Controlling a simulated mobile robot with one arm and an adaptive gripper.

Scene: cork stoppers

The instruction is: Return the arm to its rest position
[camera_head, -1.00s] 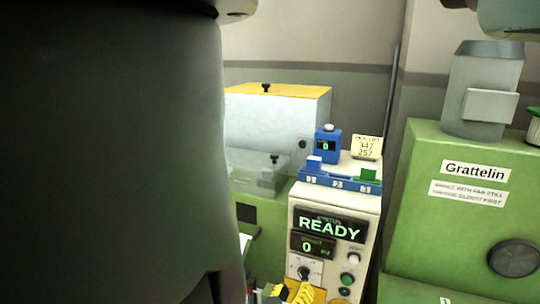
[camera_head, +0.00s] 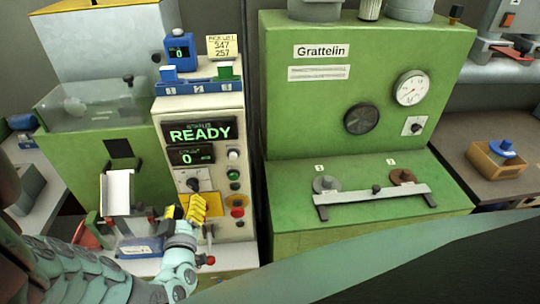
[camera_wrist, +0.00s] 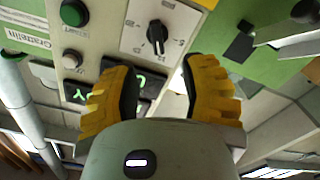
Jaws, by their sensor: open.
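My gripper (camera_head: 184,211) has yellow ribbed fingers and is in front of the lower part of the white control panel (camera_head: 200,160) in the head view. In the wrist view my gripper (camera_wrist: 160,88) shows its two fingers spread apart with nothing between them. Behind them are a rotary knob (camera_wrist: 156,36), a green button (camera_wrist: 74,13) and part of a dark display with green characters. My teal arm comes in from the lower left of the head view. Whether the fingers touch the panel cannot be told.
A green Grattelin machine (camera_head: 300,130) with a gauge (camera_head: 411,88) stands right of the panel. A white chute (camera_head: 117,193) and a blue tray (camera_head: 140,247) are close left of my gripper. A red-tipped lever (camera_head: 211,260) is just below it. A wooden box (camera_head: 497,160) is far right.

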